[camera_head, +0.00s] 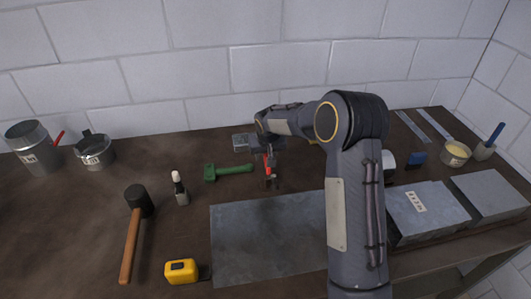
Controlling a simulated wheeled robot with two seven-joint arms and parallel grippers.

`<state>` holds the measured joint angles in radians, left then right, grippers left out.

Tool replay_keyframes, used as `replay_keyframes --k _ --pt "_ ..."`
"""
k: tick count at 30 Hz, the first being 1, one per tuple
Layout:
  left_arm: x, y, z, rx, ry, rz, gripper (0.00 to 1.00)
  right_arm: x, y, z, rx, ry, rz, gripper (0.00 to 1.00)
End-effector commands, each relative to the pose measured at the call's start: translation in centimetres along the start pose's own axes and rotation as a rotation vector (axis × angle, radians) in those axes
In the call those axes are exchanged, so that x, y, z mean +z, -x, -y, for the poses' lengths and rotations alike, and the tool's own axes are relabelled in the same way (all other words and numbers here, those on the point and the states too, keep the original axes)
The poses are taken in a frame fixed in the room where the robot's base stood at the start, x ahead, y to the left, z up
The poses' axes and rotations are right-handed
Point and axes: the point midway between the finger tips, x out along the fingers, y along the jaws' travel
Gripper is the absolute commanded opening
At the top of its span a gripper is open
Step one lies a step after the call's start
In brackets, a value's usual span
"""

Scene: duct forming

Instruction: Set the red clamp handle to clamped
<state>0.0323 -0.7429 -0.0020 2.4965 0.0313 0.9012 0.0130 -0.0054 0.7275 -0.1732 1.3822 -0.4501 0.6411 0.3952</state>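The red clamp handle (267,165) shows as a small red upright piece near the middle of the bench, just behind the grey metal sheet (265,240). A small dark clamp base (270,184) sits below it. My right gripper (268,146) is at the top of the red handle, with the arm reaching in from the right front. The fingers are small and partly hidden by the wrist, so I cannot tell whether they are open or shut, or whether they touch the handle. My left gripper is not in view.
A green tool (228,171) lies just left of the clamp. A small bottle (180,190), a mallet (135,225) and a yellow tape measure (181,271) are further left. Grey blocks (425,210) stand at the right. A white brick wall (200,60) closes the back.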

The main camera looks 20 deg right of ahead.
Motion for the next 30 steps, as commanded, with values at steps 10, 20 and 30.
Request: replay_keyframes --k 10,20,30 --pt "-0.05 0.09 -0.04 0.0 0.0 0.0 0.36 0.02 -0.64 -0.02 -0.001 -0.001 -0.001 0.38" --pt "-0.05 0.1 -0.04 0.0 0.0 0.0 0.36 0.02 -0.61 -0.02 0.0 0.0 0.0 0.0" --pt "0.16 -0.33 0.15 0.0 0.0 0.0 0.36 0.06 -0.67 -0.01 -0.001 0.0 -0.01 0.0"
